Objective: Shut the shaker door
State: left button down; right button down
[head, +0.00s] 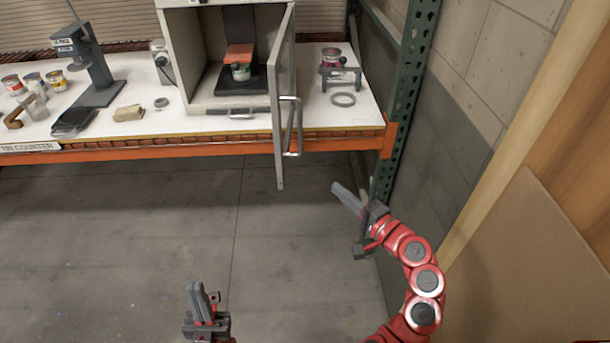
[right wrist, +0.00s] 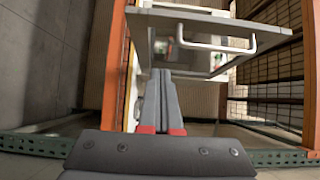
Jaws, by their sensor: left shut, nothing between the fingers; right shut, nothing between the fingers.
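The shaker (head: 181,60) is a pale box cabinet on the bench, with a small tin (head: 241,72) inside under a reddish-brown plate. Its door (head: 283,95) stands open, swung out past the bench's front edge, with a handle (head: 292,125) on its right-hand face. In the right wrist view the door (right wrist: 205,67) lies beyond the fingers, with its pale handle (right wrist: 225,47) showing. My right gripper (head: 335,187) is shut and empty, below and right of the door, apart from it. My left gripper (head: 194,286) is shut and empty, low over the floor.
A green rack upright (head: 408,75) and an orange beam (head: 330,141) stand close to my right arm. A grey ring (head: 343,99) and a clamp-like frame (head: 341,78) lie right of the shaker. Tins and a stand (head: 97,75) are left. The floor in front is clear.

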jog(key=y+p, duration=0.1)
jog(key=p, duration=0.3)
send_near(283, 163)
jog(key=w, duration=0.4)
jog(key=a, duration=0.1)
jog(key=a+p, duration=0.1)
jog(key=shift+w+a+r+n+g, duration=0.3)
jog(key=shift+w+a+n+g, duration=0.05)
jog(key=shift+n+g, duration=0.05)
jog(key=shift+a, duration=0.4)
jog(key=shift+a, duration=0.1)
